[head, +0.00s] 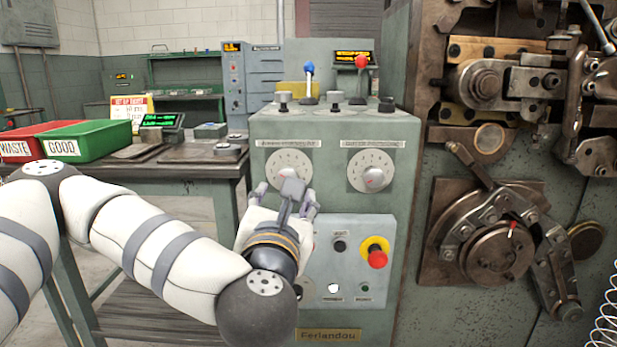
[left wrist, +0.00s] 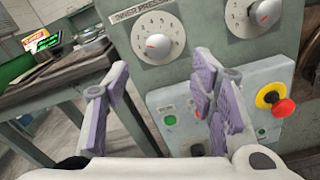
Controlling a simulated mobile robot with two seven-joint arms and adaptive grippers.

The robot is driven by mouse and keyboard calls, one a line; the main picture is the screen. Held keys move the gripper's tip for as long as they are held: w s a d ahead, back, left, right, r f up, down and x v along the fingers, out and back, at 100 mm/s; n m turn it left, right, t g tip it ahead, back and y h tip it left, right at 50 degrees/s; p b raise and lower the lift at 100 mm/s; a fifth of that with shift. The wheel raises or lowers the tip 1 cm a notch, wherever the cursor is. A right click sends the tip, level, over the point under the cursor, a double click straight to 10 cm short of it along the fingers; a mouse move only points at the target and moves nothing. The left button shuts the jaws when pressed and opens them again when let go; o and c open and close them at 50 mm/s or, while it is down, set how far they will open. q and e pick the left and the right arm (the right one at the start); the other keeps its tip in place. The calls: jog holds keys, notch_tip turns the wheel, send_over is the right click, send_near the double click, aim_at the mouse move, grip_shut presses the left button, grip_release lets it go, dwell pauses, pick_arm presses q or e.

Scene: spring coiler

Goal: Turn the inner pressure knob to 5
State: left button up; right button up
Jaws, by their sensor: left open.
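The inner pressure knob sits at the middle of the left dial (head: 288,162) on the green-grey control cabinet. In the left wrist view the knob (left wrist: 157,46) is fully visible under its "INNER PRESSURE" label, with a red mark; the number it points to is too small to read. My left gripper (head: 285,198) is in front of the cabinet, just below the dial, and covers the dial's lower part in the head view. In the left wrist view its two purple-padded fingers (left wrist: 160,88) are spread apart with nothing between them, below the knob and apart from it. My right gripper is out of view.
The outer pressure dial (head: 373,172) is to the right. Below are a red emergency button (head: 377,258) and a small button panel (head: 347,290). Blue (head: 309,68) and red (head: 361,63) levers stand on top. Bins and a bench are left, machinery right.

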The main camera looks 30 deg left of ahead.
aim_at(289, 171)
pick_arm(q)
jog(key=x, duration=1.1)
jog(key=shift+w+a, duration=0.1)
jog(key=shift+a, duration=0.1)
jog(key=c, duration=1.1)
